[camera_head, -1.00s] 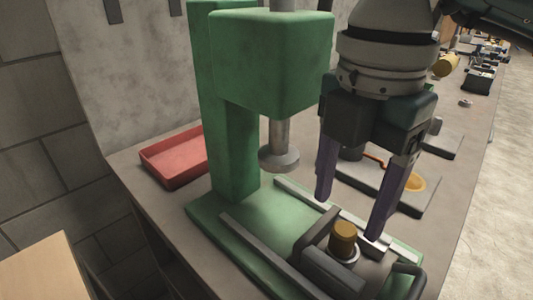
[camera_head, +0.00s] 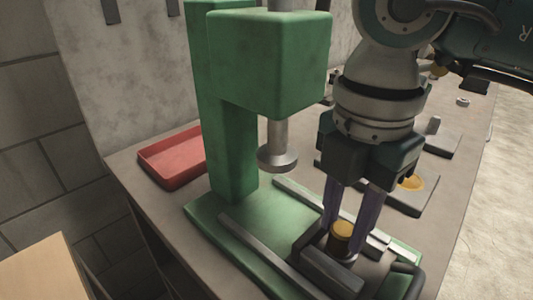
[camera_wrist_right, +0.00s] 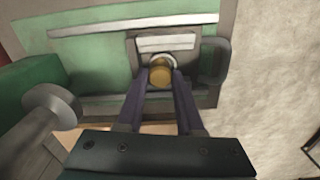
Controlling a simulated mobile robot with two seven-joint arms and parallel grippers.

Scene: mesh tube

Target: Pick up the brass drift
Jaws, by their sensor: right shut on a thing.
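The brass drift (camera_head: 342,234) is a short gold-brown cylinder standing upright in a grey holder (camera_head: 330,270) on the green press base. In the right wrist view the drift (camera_wrist_right: 160,74) sits between the tips of two purple fingers. My right gripper (camera_head: 343,232) comes down from above and is shut on the drift, one finger on each side. The drift's lower end is hidden in the holder's ring. My left gripper is not in view.
The green arbor press (camera_head: 228,120) stands left of the gripper, its ram (camera_head: 277,155) hanging close by. A red tray (camera_head: 172,158) lies behind it at left. A grey plate with a yellow disc (camera_head: 411,183) lies to the right on the bench.

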